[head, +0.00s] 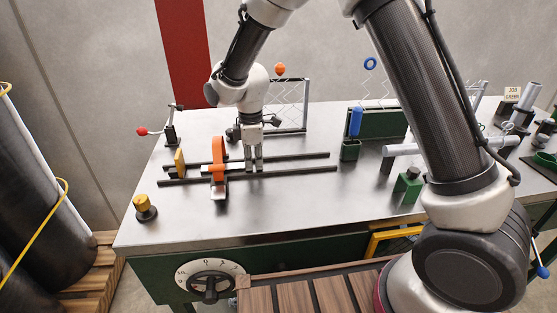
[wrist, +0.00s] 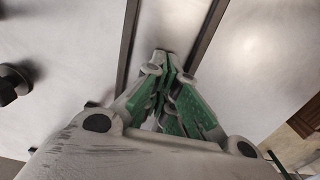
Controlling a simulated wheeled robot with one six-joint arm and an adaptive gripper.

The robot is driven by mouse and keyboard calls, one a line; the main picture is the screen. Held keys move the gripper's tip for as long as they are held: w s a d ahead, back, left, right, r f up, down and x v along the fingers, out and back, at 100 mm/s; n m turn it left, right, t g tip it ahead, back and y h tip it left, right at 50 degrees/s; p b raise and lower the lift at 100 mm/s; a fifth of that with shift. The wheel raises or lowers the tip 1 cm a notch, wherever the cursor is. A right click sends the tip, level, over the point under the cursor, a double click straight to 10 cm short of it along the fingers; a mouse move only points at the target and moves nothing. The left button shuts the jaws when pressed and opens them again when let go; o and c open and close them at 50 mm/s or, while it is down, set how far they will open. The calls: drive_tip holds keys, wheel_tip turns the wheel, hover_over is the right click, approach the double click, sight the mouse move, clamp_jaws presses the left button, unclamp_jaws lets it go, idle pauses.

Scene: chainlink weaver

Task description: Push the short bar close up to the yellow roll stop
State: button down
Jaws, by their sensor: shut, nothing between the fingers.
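A yellow upright plate (head: 180,161), which looks like the roll stop, stands at the left end of two dark parallel rails. An upright orange piece (head: 218,152) with a pale foot stands across the rails, right of the yellow plate and apart from it. I cannot clearly make out the short bar; a small pale and orange crosspiece shows low at the orange piece. My gripper (head: 254,167) points down between the rails, just right of the orange piece. Its green-padded fingers are shut and empty in the wrist view (wrist: 167,65).
The front rail (head: 300,171) and back rail (head: 300,156) run on to the right. A yellow-topped knob (head: 144,205) stands at the front left, a red-ended lever (head: 150,131) behind. A green block (head: 408,184) is at right. The front middle of the table is clear.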

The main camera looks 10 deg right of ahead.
drive_tip(key=shift+a, duration=0.75)
